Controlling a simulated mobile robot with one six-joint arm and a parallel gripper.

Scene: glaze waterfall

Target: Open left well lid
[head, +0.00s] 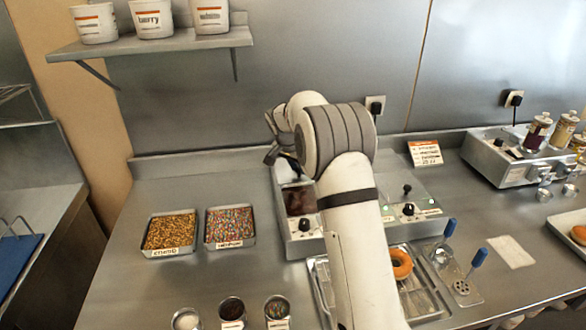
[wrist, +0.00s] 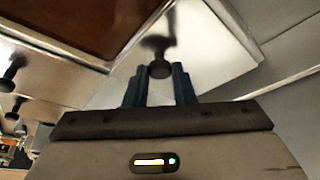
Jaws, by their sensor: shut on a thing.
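The left well (head: 299,200) of the glaze warmer shows dark brown glaze, uncovered at least in its near part. The glaze also fills the upper left of the wrist view (wrist: 85,25). The left well lid (wrist: 205,55) is a pale metal plate with a black knob (wrist: 159,69). My gripper (wrist: 160,80) has its blue fingers shut on that knob, and the lid lies beside the glaze opening. In the head view my arm hides most of the lid and gripper. I cannot tell whether the lid touches the warmer.
The right well lid (head: 407,190) has a black knob and looks closed. A sprinkle tray (head: 230,242) and a nut tray (head: 170,250) stand to the left. A donut (head: 400,264) lies on a rack in front. A shelf with tubs (head: 150,45) hangs at the upper left.

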